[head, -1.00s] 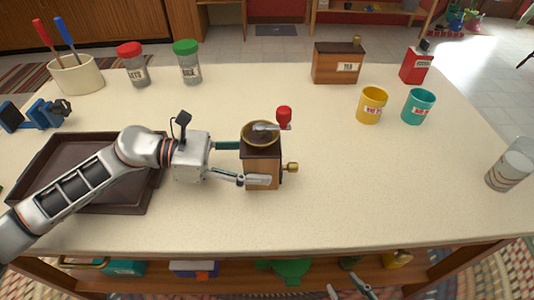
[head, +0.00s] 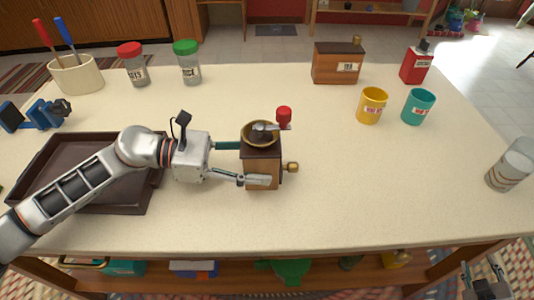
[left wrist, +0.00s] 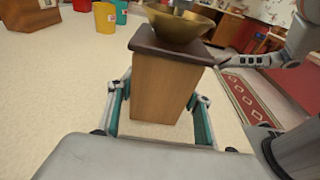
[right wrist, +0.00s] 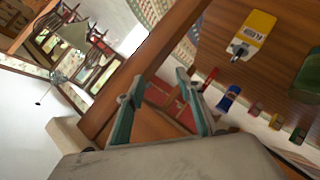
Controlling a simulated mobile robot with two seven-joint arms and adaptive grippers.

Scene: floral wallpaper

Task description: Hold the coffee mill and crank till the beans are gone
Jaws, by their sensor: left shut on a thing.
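The coffee mill (head: 263,168) stands upright on the cream table. It has a wooden body, a dark top, a brass bowl (head: 247,134), a crank with a red knob (head: 284,113) and a brass drawer knob (head: 292,167). My left gripper (head: 250,163) is shut on the mill's body from the left; in the left wrist view (left wrist: 160,105) its fingers lie on both sides of the wood. I cannot tell whether beans are in the bowl. My right gripper (head: 485,282) is low at the bottom right, off the table's front edge; its fingers are apart and empty in the right wrist view (right wrist: 163,103).
A dark tray (head: 135,195) lies under my left arm. A wooden box (head: 335,66), a red tin (head: 415,66), a yellow cup (head: 371,105), a teal cup (head: 418,107) and a glass (head: 511,166) stand to the right. Free table surrounds the mill's front and right.

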